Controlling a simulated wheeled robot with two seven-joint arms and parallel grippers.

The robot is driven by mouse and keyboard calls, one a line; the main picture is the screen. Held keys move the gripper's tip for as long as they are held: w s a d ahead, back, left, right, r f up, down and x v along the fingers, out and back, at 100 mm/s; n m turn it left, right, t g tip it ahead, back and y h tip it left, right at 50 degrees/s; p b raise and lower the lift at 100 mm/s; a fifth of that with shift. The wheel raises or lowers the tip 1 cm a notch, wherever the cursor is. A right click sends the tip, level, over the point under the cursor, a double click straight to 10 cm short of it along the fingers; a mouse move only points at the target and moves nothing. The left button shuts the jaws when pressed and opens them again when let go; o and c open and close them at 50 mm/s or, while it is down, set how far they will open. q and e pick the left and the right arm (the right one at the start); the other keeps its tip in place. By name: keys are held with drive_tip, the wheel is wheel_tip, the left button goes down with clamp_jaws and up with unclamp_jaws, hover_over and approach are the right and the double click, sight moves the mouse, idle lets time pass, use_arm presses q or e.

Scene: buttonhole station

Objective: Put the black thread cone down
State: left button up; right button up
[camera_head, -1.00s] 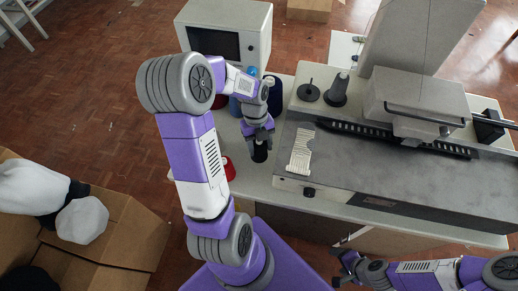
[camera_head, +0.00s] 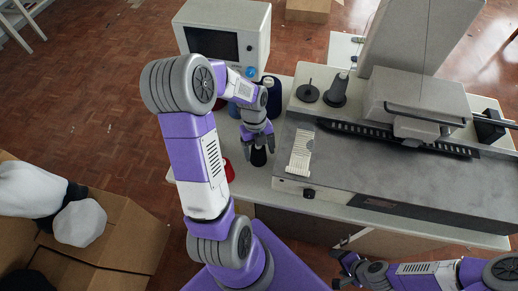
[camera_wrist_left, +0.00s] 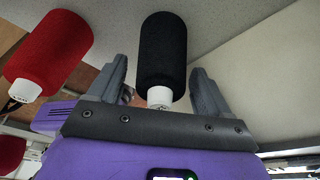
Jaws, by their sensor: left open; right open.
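The black thread cone (camera_head: 258,157) stands on the pale table, left of the sewing machine's front corner. In the left wrist view the black cone (camera_wrist_left: 162,52) shows its white tip between the two fingers, with a gap on each side. My left gripper (camera_head: 258,146) is open, just above and around the cone's top. It also shows open in the left wrist view (camera_wrist_left: 160,90). My right gripper (camera_head: 345,270) is open and empty at the bottom of the head view, low in front of the table.
A red cone (camera_head: 228,170) stands left of the black one; it also shows in the left wrist view (camera_wrist_left: 50,50). Blue cones (camera_head: 271,92) stand behind my left wrist. The sewing machine (camera_head: 400,170) fills the right side. A grey monitor box (camera_head: 225,40) stands behind.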

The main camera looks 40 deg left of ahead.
use_arm(q)
drive_tip(key=p+v, duration=0.3)
drive_tip(key=v, duration=0.9)
drive_tip(key=shift+d+r, duration=0.1)
drive_tip(key=shift+r, duration=0.15)
